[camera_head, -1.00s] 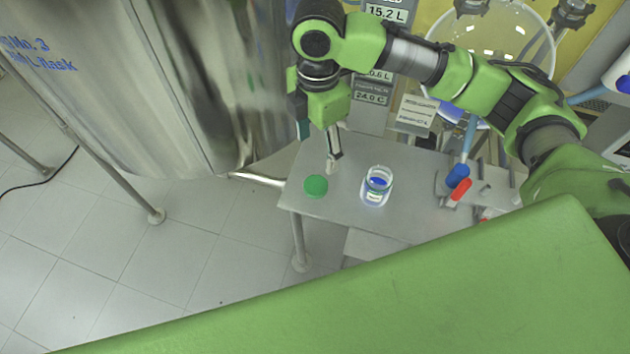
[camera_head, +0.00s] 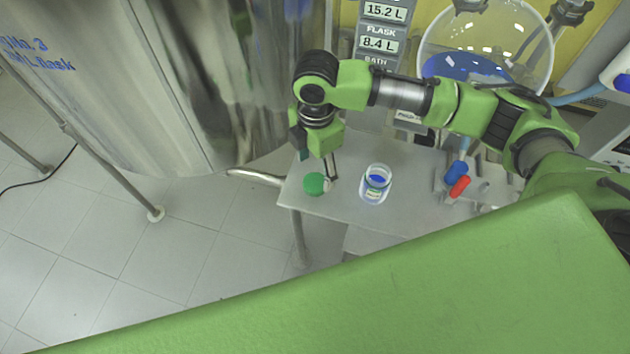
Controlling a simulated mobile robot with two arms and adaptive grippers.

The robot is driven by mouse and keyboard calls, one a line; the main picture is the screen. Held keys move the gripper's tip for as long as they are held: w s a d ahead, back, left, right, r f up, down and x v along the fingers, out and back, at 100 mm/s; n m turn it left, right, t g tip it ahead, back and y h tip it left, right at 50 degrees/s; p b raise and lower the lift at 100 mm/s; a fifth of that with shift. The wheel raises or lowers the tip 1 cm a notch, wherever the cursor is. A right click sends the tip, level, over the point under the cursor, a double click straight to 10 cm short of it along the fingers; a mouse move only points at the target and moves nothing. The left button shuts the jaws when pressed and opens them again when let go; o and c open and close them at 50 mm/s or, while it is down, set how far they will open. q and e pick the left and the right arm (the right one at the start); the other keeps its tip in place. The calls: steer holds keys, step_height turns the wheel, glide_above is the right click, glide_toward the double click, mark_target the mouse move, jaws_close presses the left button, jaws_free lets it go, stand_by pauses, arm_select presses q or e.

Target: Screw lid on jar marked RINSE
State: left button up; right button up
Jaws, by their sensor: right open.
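A green lid (camera_head: 313,185) lies on the small grey table near its left corner. An open clear jar (camera_head: 376,184) with blue contents and a pale label stands upright to the right of the lid; the label is too small to read. My right gripper (camera_head: 329,183) points down at the lid, open, with a finger beside the lid's right edge. I cannot tell whether it touches the lid. My left gripper is not in view.
The grey table (camera_head: 340,208) is clear in front of the jar. A rack with a blue-capped (camera_head: 457,171) and a red-capped (camera_head: 460,186) item stands at the right. A large steel vessel (camera_head: 180,80) rises at the left, and a glass flask (camera_head: 485,45) stands behind.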

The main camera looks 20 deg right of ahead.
mark_target(315, 182)
steer(key=shift+f+p, duration=0.6)
steer(key=shift+f, duration=2)
steer(key=c, duration=0.8)
